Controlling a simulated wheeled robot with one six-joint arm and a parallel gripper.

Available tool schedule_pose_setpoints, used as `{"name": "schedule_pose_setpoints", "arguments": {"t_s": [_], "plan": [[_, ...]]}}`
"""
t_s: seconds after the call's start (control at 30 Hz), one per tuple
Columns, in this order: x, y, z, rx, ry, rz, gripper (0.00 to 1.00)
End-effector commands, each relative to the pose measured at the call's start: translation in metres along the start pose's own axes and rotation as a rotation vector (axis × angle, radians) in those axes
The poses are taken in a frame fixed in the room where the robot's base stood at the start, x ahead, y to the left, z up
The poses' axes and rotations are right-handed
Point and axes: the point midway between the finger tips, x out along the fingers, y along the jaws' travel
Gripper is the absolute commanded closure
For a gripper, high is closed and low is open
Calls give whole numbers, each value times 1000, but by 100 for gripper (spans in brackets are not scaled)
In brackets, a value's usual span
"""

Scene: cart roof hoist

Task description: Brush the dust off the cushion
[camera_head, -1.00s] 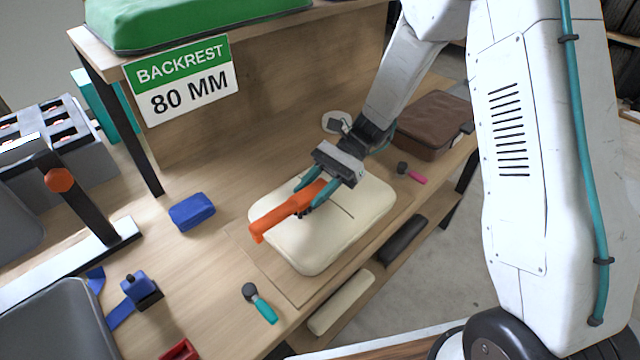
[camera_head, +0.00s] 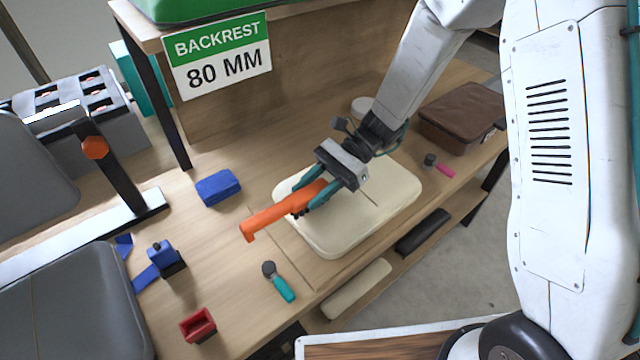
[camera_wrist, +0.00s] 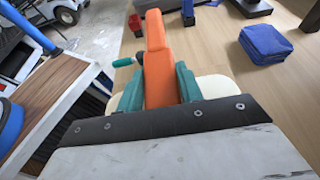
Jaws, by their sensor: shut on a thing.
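The cream cushion (camera_head: 345,235) lies flat on the wooden bench, with a thin dark line across its top. No dust can be made out at this size. My gripper (camera_head: 312,200) is shut on an orange-handled tool (camera_head: 268,218) and holds it over the cushion's left part. The tool's far end reaches past the cushion's left edge. Whether it touches the cushion cannot be told. In the wrist view the orange tool (camera_wrist: 157,70) stands between my teal fingers, and the cushion (camera_wrist: 215,88) shows partly behind them.
A blue folded cloth (camera_head: 218,187) lies left of the cushion. A teal-handled tool (camera_head: 279,282) lies in front, with a red block (camera_head: 197,325) nearby. A brown case (camera_head: 462,120) and a pink-handled tool (camera_head: 440,168) are at the right. A shelf with a "BACKREST 80 MM" sign (camera_head: 222,57) stands behind.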

Motion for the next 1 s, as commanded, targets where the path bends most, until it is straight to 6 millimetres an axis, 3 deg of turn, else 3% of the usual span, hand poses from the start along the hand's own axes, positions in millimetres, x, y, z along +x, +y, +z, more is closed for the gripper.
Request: {"name": "schedule_pose_setpoints", "arguments": {"t_s": [0.6,1.0], "plan": [[41,0,15,0,-1,1,88],[44,0,16,1,-1,0,88]]}}
